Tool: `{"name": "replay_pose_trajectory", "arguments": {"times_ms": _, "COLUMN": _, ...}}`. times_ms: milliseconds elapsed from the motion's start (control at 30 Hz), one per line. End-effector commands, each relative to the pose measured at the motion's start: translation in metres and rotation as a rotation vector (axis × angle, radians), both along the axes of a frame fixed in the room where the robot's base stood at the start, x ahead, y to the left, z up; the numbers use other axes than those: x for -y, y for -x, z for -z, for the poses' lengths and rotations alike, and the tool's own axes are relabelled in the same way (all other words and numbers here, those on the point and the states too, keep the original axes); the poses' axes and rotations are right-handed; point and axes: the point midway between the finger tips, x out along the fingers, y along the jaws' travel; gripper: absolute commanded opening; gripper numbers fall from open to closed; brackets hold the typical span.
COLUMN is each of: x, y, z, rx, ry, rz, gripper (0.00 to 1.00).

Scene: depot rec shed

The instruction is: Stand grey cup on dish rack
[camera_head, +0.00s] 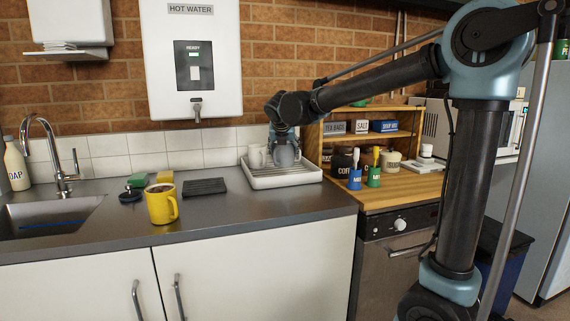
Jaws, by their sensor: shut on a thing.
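My gripper (283,150) points down over the dish rack (285,182), a pale tray on the counter below the tiled wall. It is shut on the grey cup (285,157), which appears upright. The cup's underside is close to the rack's surface; I cannot tell whether it touches. A white cup (257,157) stands on the rack just left of the grey cup. The gripper's fingers are small and partly merged with the cup in this view.
A yellow mug (161,205) with dark contents stands near the counter's front. A dark flat tray (204,187) lies left of the rack. A wooden shelf (364,140) with jars stands close on the right. The water heater (192,60) hangs above.

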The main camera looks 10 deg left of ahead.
Motion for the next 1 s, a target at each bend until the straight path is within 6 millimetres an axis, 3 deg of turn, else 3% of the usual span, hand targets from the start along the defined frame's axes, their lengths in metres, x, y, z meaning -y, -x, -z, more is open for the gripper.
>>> {"name": "replay_pose_trajectory", "arguments": {"times_ms": 167, "x": 0.0, "y": 0.0, "z": 0.011, "rx": 0.0, "ry": 0.0, "rz": 0.0, "gripper": 0.1}}
{"name": "replay_pose_trajectory", "arguments": {"times_ms": 400, "x": 0.0, "y": 0.0, "z": 0.041, "rx": 0.0, "ry": 0.0, "rz": 0.0, "gripper": 0.1}}
{"name": "replay_pose_trajectory", "arguments": {"times_ms": 767, "x": 0.001, "y": -0.001, "z": 0.045, "rx": 0.0, "ry": 0.0, "rz": 0.001, "gripper": 0.1}}
{"name": "replay_pose_trajectory", "arguments": {"times_ms": 800, "x": 0.001, "y": -0.001, "z": 0.046, "rx": 0.0, "ry": 0.0, "rz": 0.001, "gripper": 0.66}}
{"name": "replay_pose_trajectory", "arguments": {"times_ms": 900, "x": 0.001, "y": -0.001, "z": 0.046, "rx": 0.0, "ry": 0.0, "rz": 0.003, "gripper": 0.85}}
{"name": "replay_pose_trajectory", "arguments": {"times_ms": 1000, "x": 0.002, "y": -0.002, "z": 0.046, "rx": 0.0, "ry": 0.0, "rz": 0.003, "gripper": 0.85}}
